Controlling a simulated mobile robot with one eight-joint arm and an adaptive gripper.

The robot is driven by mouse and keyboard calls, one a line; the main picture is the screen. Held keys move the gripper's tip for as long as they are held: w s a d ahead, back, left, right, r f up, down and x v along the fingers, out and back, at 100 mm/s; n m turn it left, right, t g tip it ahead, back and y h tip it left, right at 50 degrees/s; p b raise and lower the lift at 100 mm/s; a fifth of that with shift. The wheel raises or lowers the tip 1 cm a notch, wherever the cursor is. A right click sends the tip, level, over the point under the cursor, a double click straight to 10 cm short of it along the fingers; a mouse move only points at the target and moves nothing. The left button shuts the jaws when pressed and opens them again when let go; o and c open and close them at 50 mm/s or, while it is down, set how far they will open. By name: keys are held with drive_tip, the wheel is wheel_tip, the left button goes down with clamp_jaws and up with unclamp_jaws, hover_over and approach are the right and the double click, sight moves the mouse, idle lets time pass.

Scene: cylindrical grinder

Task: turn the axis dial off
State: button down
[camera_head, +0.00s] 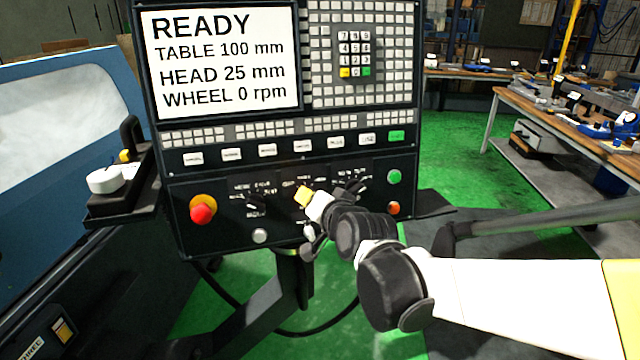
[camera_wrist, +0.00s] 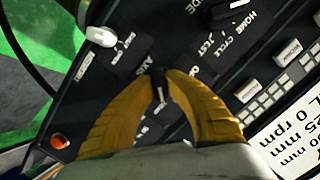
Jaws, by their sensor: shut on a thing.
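The axis dial (camera_wrist: 158,88) is a small dark knob beside a label reading AXIS on the black control panel. In the wrist view it sits between the yellow fingertips of my gripper (camera_wrist: 160,80), which are shut on it. In the head view my gripper (camera_head: 303,197) reaches the middle of the lower panel from the right and hides the dial. The dial's pointer setting cannot be read, as the fingers cover much of its marks.
A mode dial (camera_head: 257,201) is left of my gripper, and a red emergency stop (camera_head: 202,211) further left. Green (camera_head: 394,176) and orange (camera_head: 393,208) buttons are at right. The screen (camera_head: 222,62) reads READY, wheel 0 rpm. A workbench (camera_head: 560,120) stands behind right.

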drive_tip(key=shift+n, duration=0.3)
drive_tip(key=n+p, duration=0.1)
drive_tip(key=n, duration=0.2)
drive_tip(key=shift+r+h, duration=0.1)
drive_tip(key=shift+h, duration=0.3)
drive_tip(key=n+p, duration=0.1)
drive_tip(key=n, duration=0.2)
drive_tip(key=shift+a+h, duration=0.1)
drive_tip(key=shift+h, duration=0.3)
drive_tip(key=n, duration=0.4)
drive_tip(key=shift+h+p, duration=0.3)
drive_tip(key=shift+n+t+h, duration=0.3)
drive_tip(key=shift+n+t, duration=0.2)
drive_tip(key=shift+n, duration=1.2)
drive_tip(key=c, duration=1.4)
unclamp_jaws()
